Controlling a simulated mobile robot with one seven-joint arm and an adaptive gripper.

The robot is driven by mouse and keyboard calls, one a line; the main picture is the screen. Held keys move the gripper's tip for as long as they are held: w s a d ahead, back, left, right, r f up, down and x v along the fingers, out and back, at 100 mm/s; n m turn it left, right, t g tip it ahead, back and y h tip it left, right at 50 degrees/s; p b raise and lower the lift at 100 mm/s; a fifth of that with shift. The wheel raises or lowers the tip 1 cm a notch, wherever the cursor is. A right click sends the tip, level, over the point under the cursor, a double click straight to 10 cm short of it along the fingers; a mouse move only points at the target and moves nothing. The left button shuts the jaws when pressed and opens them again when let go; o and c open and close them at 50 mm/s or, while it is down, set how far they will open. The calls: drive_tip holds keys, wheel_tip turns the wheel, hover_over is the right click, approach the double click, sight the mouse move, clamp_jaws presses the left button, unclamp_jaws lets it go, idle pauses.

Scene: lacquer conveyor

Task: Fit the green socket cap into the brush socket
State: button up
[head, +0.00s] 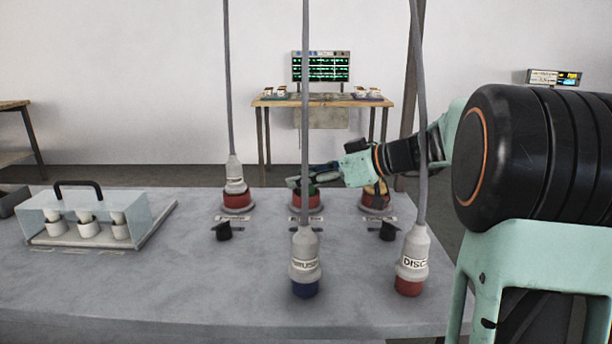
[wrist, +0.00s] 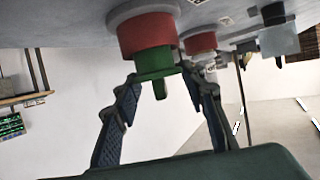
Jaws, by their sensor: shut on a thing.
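My gripper (wrist: 158,76) is shut on the cap, one finger on each side. In the head view my gripper (head: 308,182) is over the middle red socket (head: 306,204), and only a sliver of green shows. The label in front of that socket is too small to read.
A plug stands in the left red socket (head: 237,203). Hanging plugs, one blue-ended (head: 305,272) and one marked DISC (head: 410,268), are near the table front.

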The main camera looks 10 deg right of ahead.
drive_tip(key=shift+f, duration=1.05)
drive_tip(key=o, duration=1.1)
drive_tip(key=v, duration=1.2)
drive_tip(key=shift+d, duration=0.1)
